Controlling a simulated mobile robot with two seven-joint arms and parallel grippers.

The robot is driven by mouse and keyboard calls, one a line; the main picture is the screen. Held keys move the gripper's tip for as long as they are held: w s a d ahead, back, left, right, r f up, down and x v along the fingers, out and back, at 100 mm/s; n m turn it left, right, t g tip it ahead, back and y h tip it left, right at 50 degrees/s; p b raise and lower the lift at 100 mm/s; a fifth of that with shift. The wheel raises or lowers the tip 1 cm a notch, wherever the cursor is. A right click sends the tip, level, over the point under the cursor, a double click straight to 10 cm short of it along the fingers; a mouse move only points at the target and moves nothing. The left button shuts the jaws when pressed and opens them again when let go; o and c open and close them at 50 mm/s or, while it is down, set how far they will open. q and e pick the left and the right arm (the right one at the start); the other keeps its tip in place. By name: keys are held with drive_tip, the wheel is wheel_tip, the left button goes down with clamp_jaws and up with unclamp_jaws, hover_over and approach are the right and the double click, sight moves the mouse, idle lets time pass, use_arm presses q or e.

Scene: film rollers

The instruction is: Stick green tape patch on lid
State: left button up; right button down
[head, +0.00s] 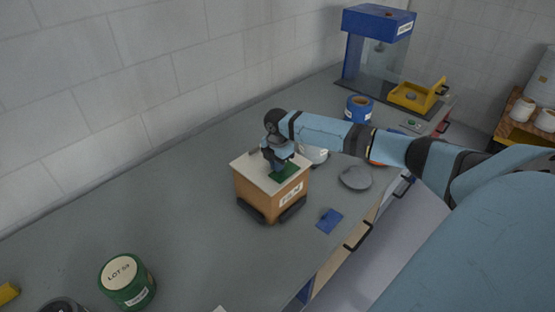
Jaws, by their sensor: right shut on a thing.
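A brown box (254,194) with a "FILM" label stands on the grey counter and has a pale lid (247,162) on top. The green tape patch (287,172) is at the right part of the lid, looking flat on it or just above it. I cannot tell if it is stuck. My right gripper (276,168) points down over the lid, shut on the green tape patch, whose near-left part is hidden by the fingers. My left gripper is out of view.
A blue patch (329,220) lies right of the box, near the counter edge. A grey disc (356,178) and a blue roll (359,110) are behind it. A green canister (127,283) stands at front left. A yellow tray (416,97) is farther back. The counter left of the box is clear.

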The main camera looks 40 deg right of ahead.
drive_tip(key=shift+s+f, duration=0.1)
drive_tip(key=shift+f, duration=0.05)
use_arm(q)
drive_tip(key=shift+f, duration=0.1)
use_arm(e)
drive_tip(key=c, duration=0.7)
unclamp_jaws()
drive_tip(key=shift+r+p, duration=2.5)
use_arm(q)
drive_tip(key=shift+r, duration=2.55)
use_arm(e)
drive_tip(key=shift+r, duration=1.05)
